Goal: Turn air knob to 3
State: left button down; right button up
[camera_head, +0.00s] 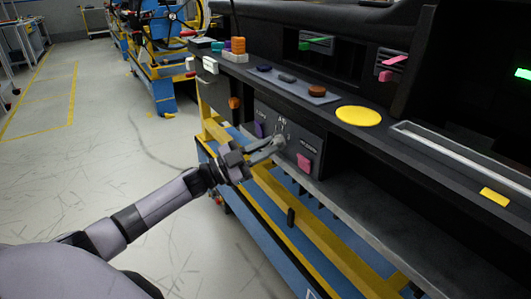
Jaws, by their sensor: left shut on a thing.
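The dashboard module's dark control panel (316,141) faces left below the shelf. The air knob (281,141) is a small grey knob under an "AIR" label, near the panel's middle. My left gripper (274,146) reaches in from the left and is shut on the knob. The fingers cover much of it, and the number it points to is too small to read. A purple knob (259,130) is on the panel to the left, and a pink knob (304,162) is to the right. My right gripper is not in view.
The shelf above holds a yellow disc (358,116), a brown round piece (317,90) and orange blocks (237,46). An orange knob (234,103) sticks out left of the panel. Yellow and blue frame beams (300,222) run below. The floor at left is clear.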

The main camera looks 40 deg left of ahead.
pick_arm(q)
jog(key=shift+m+g+h, duration=0.4)
jog(key=shift+m+g, duration=0.1)
jog(key=shift+m, duration=0.6)
jog(key=shift+a+m, duration=0.1)
jog(key=shift+m, duration=0.2)
jog(key=c, duration=1.1)
grip_release()
jog(key=shift+r, duration=0.1)
jog(key=shift+v, duration=3.55)
